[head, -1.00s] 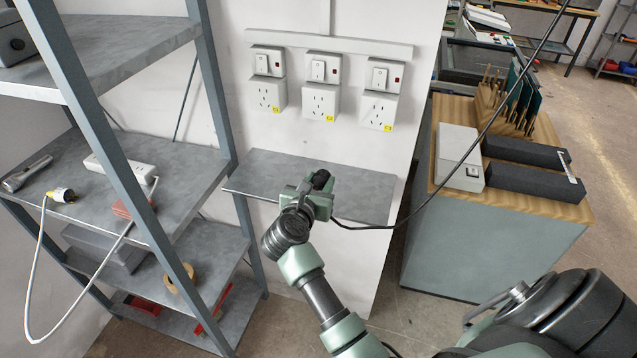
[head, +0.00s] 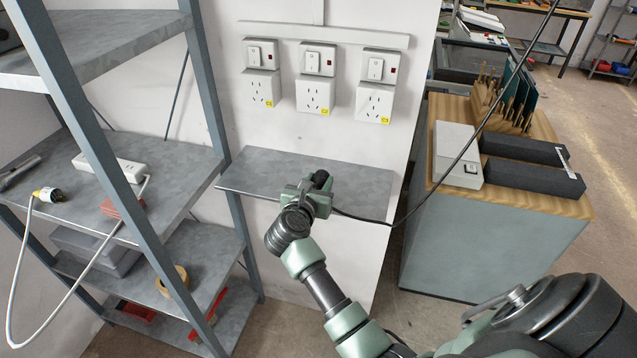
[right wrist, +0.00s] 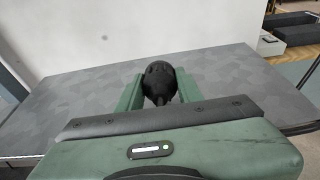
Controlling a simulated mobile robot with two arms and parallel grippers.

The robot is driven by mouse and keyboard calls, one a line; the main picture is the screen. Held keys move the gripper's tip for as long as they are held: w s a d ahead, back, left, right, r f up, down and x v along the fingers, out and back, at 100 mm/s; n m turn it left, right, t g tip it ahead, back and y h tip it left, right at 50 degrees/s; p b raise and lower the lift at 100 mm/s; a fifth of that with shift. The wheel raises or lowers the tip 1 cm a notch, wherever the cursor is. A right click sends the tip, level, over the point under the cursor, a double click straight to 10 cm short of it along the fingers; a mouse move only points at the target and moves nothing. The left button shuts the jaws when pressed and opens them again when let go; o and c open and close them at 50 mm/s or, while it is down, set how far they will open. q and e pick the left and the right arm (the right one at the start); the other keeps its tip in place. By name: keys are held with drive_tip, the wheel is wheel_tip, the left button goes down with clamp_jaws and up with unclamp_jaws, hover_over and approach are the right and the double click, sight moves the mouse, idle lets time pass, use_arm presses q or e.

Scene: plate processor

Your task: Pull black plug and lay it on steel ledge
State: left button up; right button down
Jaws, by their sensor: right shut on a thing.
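The black plug (right wrist: 160,80) is between the two green fingers of my right gripper (right wrist: 158,92) in the right wrist view. In the head view my right gripper (head: 314,190) is shut on the plug (head: 320,179) at the steel ledge (head: 245,174). The plug's black cable (head: 370,221) runs off to the right and up. The ledge is a grey plate on the white wall below the sockets. I cannot tell whether the plug touches the ledge. My left gripper is not in view.
Three white sockets (head: 317,95) with switches sit on the wall above the ledge, all without plugs. A wood-topped cabinet (head: 480,250) stands at right. The ledge's left part is bare.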

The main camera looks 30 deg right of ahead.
drive_tip(key=c, duration=0.9)
unclamp_jaws()
drive_tip(key=shift+o, duration=0.2)
drive_tip(key=shift+s+a+r, duration=0.15)
drive_tip(key=shift+s+a, duration=0.2)
drive_tip(key=shift+a, duration=0.1)
drive_tip(key=p+v, duration=0.1)
drive_tip(key=v, duration=0.5)
drive_tip(key=shift+s+a+r+p, duration=0.1)
drive_tip(key=shift+s+a+p, duration=0.2)
drive_tip(key=shift+p, duration=0.1)
